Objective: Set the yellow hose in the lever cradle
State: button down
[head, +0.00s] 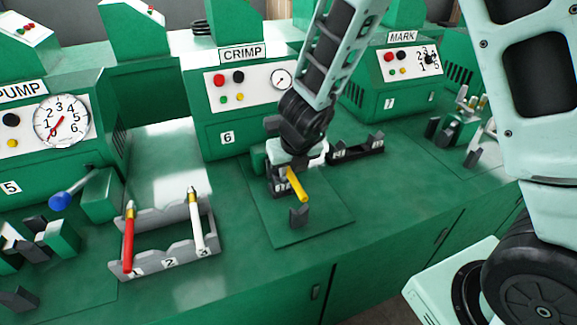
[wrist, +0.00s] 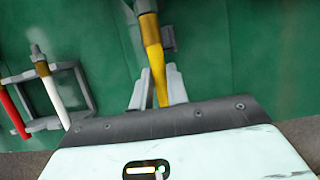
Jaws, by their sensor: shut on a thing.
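The yellow hose (head: 298,186) is in my gripper (head: 287,167) at the crimp station, low over its green base plate. In the wrist view, the hose (wrist: 153,55) runs up between my two grey fingers (wrist: 157,90), which are shut on it. Its brass-coloured part meets a grey piece at the top edge. I cannot tell whether the hose rests in a cradle. A blue-knobbed lever (head: 61,200) sticks out at the pump station.
A grey rack (head: 171,263) holds a red hose (head: 129,240) and a white hose (head: 196,222); its middle slot is empty. A dark numbered block (head: 356,150) stands right of my gripper. Grey cradle pieces stand at the pump (head: 34,243) and mark (head: 455,128) stations.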

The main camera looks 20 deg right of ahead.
jog(key=shift+f+b, duration=2.7)
jog(key=shift+f, duration=0.3)
jog(key=c, duration=1.3)
grip_release()
jog(key=p+v, duration=1.1)
jog(key=v, duration=0.6)
jog(key=shift+r, duration=0.3)
